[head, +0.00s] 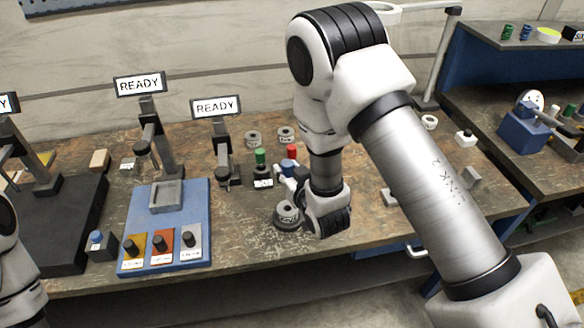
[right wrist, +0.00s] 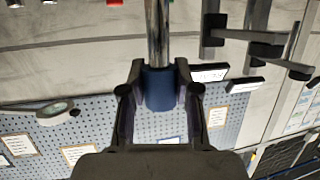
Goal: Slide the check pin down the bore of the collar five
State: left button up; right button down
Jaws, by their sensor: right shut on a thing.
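My right gripper (head: 288,175) is shut on the check pin's blue grip (head: 287,167). In the right wrist view, the gripper (right wrist: 156,75) has its two dark fingers on either side of the blue grip (right wrist: 160,88), with the bright metal shaft (right wrist: 158,30) running on from it. I cannot tell whether the shaft tip is in the bore. My left gripper is not in view; only part of the left arm shows.
Grey collars (head: 253,139) and (head: 285,134) stand behind the gripper. A green-capped piece (head: 261,158) and a red-capped piece (head: 292,151) stand close by. A stand with a READY sign (head: 215,106) rises to the left. A blue tray (head: 190,215) lies left of the collar.

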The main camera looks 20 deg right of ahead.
jog(key=shift+a+f, duration=0.1)
jog(key=shift+f, duration=0.05)
jog(key=shift+s+f+b, duration=0.1)
jog(key=shift+f+b, duration=0.25)
jog(key=shift+b, duration=0.25)
notch_tip(320, 180, down, 4)
jog(key=b, duration=0.3)
jog(key=shift+f+b, duration=0.35)
dwell(0.7)
jog(key=shift+f+b, duration=0.1)
jog(key=shift+b, duration=0.2)
jog(key=shift+f, duration=0.35)
jog(key=shift+f+b, duration=2.1)
jog(key=shift+f, duration=0.2)
